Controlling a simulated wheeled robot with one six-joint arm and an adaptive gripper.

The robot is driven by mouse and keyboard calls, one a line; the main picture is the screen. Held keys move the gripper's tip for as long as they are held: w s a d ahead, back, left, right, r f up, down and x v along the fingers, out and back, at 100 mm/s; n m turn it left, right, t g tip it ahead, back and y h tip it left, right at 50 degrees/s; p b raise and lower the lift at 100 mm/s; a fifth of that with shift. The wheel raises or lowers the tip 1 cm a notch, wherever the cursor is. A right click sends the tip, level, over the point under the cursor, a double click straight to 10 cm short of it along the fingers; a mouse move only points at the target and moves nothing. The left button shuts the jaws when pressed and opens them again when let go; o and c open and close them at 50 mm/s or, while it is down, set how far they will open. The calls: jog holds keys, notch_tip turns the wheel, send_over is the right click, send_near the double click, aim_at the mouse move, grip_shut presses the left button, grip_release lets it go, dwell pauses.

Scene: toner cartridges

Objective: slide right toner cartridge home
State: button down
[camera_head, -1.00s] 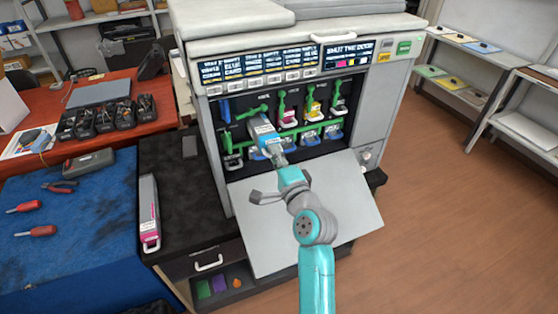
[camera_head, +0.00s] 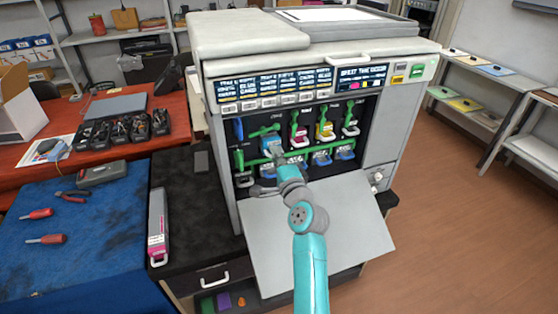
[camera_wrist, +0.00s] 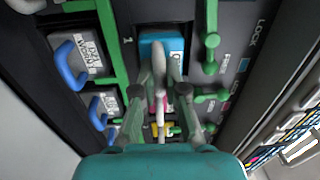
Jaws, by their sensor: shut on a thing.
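The cyan toner cartridge (camera_head: 271,144) sits in a slot of the open printer, left of the magenta one; mostly its blue front end shows. In the wrist view its blue top (camera_wrist: 163,45) lies within the slot, with a pale handle (camera_wrist: 159,75) pointing toward me. My gripper (camera_head: 280,158) is at the cartridge's front end, shut on its handle; the two fingers (camera_wrist: 160,112) flank the handle in the wrist view. The magenta cartridge (camera_head: 299,136) and yellow cartridge (camera_head: 325,130) sit in slots to the right. How deep the cyan cartridge is seated is hard to tell.
Green levers (camera_head: 265,130) stand around the slots. The printer's door (camera_head: 315,235) hangs open below my arm. A long magenta-marked cartridge (camera_head: 158,225) lies on the black cabinet (camera_head: 195,210) at left. A blue mat (camera_head: 90,265) holds hand tools.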

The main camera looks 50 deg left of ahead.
jog(key=shift+w+a, duration=0.1)
jog(key=shift+a, duration=0.1)
jog(key=c, duration=1.2)
grip_release()
jog(key=shift+o, duration=0.5)
jog(key=shift+f, duration=0.1)
jog(key=o, duration=0.4)
jog(key=shift+d, duration=0.1)
jog(key=shift+v, duration=3.45)
